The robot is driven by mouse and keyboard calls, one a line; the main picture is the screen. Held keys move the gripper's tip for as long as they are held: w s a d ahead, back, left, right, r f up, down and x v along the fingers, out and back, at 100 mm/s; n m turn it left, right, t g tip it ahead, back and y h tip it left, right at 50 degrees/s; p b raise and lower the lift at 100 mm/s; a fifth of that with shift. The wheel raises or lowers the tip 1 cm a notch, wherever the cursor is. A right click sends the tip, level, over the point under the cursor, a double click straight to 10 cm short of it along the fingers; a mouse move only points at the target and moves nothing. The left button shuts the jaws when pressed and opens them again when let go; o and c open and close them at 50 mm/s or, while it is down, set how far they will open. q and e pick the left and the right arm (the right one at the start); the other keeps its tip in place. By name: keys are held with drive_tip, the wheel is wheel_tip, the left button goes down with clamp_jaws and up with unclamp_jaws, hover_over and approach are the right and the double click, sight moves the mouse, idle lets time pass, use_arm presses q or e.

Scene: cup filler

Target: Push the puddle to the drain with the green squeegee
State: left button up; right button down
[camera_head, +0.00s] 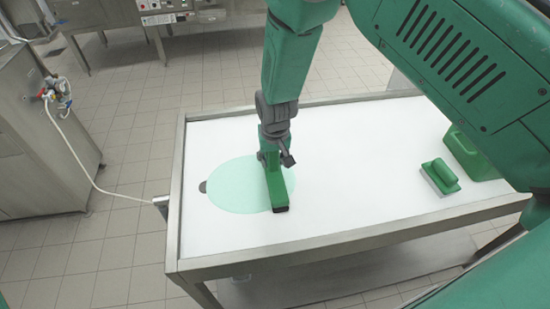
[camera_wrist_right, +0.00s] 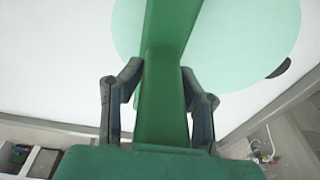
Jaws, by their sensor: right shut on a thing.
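The green squeegee (camera_head: 277,186) stands on the white table top with its long head resting across the right part of the puddle. My right gripper (camera_head: 272,158) is shut on its handle, and the right wrist view shows the fingers (camera_wrist_right: 160,95) on both sides of the green handle (camera_wrist_right: 163,100). The puddle (camera_head: 232,185) is a pale green oval; it also shows in the right wrist view (camera_wrist_right: 240,45). My left gripper is not in view.
The table has a raised metal rim (camera_head: 178,190). A green brush or scrubber (camera_head: 440,176) and a green canister (camera_head: 470,155) stand at the table's right end. A hose (camera_head: 85,165) runs to the table's left side. The table middle right of the squeegee is clear.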

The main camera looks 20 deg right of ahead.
drive_tip(key=shift+w+a+f, duration=0.1)
drive_tip(key=shift+w+a, duration=0.05)
drive_tip(key=shift+a, duration=0.55)
drive_tip(key=shift+w+a, duration=0.1)
drive_tip(key=shift+a, duration=1.4)
drive_tip(key=shift+w+a, duration=0.15)
drive_tip(key=shift+a, duration=0.35)
drive_tip(key=shift+w+a, duration=0.15)
drive_tip(key=shift+a, duration=0.35)
drive_tip(key=shift+w+a+b, duration=0.25)
drive_tip(key=shift+a+b, duration=0.1)
drive_tip(key=shift+a, duration=0.55)
drive_tip(key=shift+w+a+b, duration=0.25)
drive_tip(key=shift+a+b, duration=0.05)
drive_tip(key=shift+a, duration=0.6)
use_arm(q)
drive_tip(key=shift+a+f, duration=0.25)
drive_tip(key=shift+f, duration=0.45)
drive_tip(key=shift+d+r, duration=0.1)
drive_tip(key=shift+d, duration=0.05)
use_arm(e)
drive_tip(key=shift+d+r, duration=0.2)
drive_tip(key=shift+w+a, duration=0.1)
